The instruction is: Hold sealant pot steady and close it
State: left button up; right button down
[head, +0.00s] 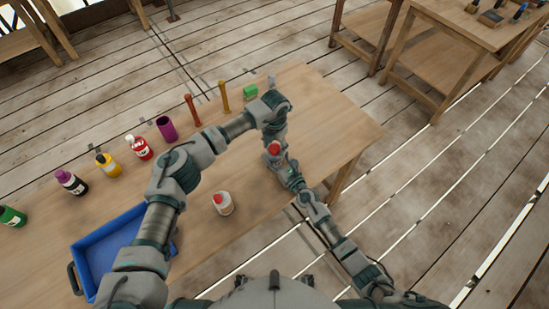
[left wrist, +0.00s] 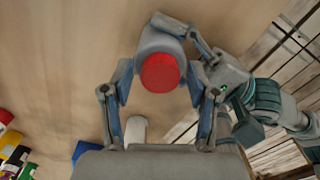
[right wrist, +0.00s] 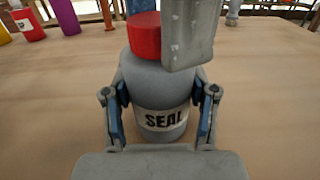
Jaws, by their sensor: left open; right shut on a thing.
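The sealant pot (right wrist: 160,118) is grey with a "SEAL" label and stands upright on the table. Its red cap (left wrist: 160,72) sits on top; the frames do not show how tightly it is seated. In the head view the red cap (head: 274,148) shows between my two grippers. My right gripper (right wrist: 160,95) is shut on the pot's body from the side, one finger on each side. My left gripper (head: 272,140) is above the pot and open, its fingers on either side of the cap with gaps. One left finger partly covers the cap in the right wrist view.
A white bottle with a red top (head: 222,203) stands near the front edge. A blue tray (head: 78,248) lies at left. The table's right end is clear.

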pick_arm(q)
grip_shut()
jog(key=m, duration=0.3)
jog(key=shift+o, duration=0.3)
grip_release()
jog(key=shift+r, duration=0.1)
jog(key=shift+r, duration=2.2)
jog(key=shift+c, duration=0.3)
